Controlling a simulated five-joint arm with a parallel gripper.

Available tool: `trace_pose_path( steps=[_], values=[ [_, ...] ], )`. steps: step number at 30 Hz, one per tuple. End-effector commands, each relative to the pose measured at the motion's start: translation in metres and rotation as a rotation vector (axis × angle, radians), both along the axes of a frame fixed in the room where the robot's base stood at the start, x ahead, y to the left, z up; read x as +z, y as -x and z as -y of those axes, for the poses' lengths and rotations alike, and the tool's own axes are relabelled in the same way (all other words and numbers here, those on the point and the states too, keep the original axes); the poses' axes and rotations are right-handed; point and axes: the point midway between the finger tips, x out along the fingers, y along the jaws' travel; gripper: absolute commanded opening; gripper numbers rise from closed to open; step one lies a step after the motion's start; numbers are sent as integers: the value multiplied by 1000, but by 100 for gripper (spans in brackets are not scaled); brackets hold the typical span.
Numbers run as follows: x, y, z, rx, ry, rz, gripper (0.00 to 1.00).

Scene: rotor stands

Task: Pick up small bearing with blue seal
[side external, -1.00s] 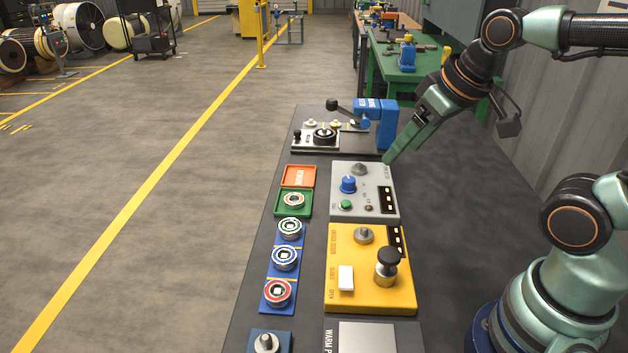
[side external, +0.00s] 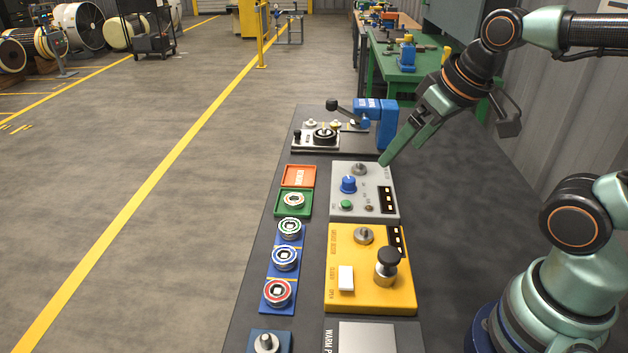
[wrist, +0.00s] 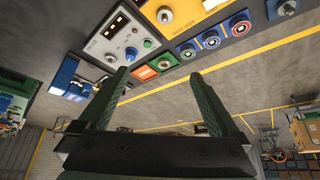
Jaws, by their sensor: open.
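The small bearing with the blue seal (side external: 285,258) lies in the middle of the blue tray (side external: 268,297), between a green-sealed bearing (side external: 289,229) and a red-sealed bearing (side external: 278,293). It also shows in the wrist view (wrist: 210,40), near the top. My gripper (side external: 390,156) is above the far right part of the bench, by the grey panel's far corner, well away from the bearing. In the wrist view my gripper (wrist: 158,75) has its two fingers wide apart with nothing between them.
A green tray (side external: 281,211) with another bearing and an orange tray (side external: 299,176) lie beyond the blue tray. A grey panel (side external: 376,176) with knobs and a yellow panel (side external: 340,302) stand to the right. A blue clamp device (side external: 385,123) rises at the far end.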

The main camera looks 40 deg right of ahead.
Motion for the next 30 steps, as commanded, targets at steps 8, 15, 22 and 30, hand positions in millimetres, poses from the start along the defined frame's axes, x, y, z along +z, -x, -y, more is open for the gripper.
trace_pose_path(
  steps=[8, 15, 22, 30],
  values=[
    [2, -16, -13, -149, -95, -57, 99],
    [-7, -58, -49, -562, -281, -195, 99],
    [-34, -96, -93, -1002, -390, -307, 99],
    [-85, -124, -146, -1497, -430, -363, 99]
  ],
)
